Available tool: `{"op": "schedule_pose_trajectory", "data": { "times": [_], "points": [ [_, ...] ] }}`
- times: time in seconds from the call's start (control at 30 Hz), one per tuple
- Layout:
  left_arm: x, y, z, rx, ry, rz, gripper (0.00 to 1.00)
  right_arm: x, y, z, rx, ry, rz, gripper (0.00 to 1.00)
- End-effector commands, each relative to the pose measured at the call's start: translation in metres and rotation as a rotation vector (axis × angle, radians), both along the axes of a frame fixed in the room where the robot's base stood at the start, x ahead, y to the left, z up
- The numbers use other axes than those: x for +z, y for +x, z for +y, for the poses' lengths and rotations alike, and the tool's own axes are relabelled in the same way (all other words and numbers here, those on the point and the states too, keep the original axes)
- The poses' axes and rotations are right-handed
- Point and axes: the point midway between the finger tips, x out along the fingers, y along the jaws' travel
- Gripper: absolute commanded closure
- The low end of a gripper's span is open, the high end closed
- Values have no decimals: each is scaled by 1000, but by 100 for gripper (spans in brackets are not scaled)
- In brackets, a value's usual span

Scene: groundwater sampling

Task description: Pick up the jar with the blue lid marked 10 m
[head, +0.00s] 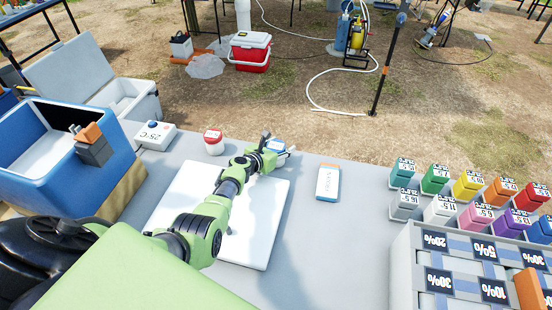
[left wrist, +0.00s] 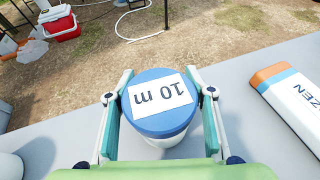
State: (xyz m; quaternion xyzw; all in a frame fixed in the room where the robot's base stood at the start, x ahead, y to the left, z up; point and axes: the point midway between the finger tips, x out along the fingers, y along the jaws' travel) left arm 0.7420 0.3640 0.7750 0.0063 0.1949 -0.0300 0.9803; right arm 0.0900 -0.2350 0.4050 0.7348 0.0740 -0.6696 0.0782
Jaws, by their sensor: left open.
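The jar with the blue lid (left wrist: 160,118) stands in the middle of the left wrist view, its label reading "10 m" upside down. Its white body shows just below the lid. My left gripper (left wrist: 159,82) is open, with one finger on each side of the jar; I cannot tell whether they touch it. In the head view the blue lid (head: 277,145) shows at the tip of my left gripper (head: 270,153), near the table's far edge. The arm hides most of the jar there. My right gripper is not in view.
A red-lidded jar (head: 213,142) stands left of the gripper. A white board (head: 262,235) lies under my arm. An orange-and-white box (head: 327,185) lies to the right. Coloured blocks and a compartment rack (head: 400,260) fill the right side. A blue cooler (head: 122,135) stands left.

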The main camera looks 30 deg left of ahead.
Motion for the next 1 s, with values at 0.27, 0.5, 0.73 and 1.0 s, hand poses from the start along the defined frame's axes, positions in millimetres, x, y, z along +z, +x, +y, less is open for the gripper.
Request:
{"op": "schedule_pose_trajectory", "data": {
  "times": [0.27, 0.5, 0.73, 1.0],
  "points": [
    [-7, 15, -1, 0, 0, 1, 51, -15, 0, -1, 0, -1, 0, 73],
    [-6, 15, -1, 0, 0, 1, 64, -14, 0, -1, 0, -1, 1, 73],
    [-7, 15, -1, 0, -1, 1, 94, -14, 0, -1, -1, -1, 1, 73],
    [-5, 15, -1, 0, -1, -1, 99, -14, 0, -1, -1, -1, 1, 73]
  ]
}}
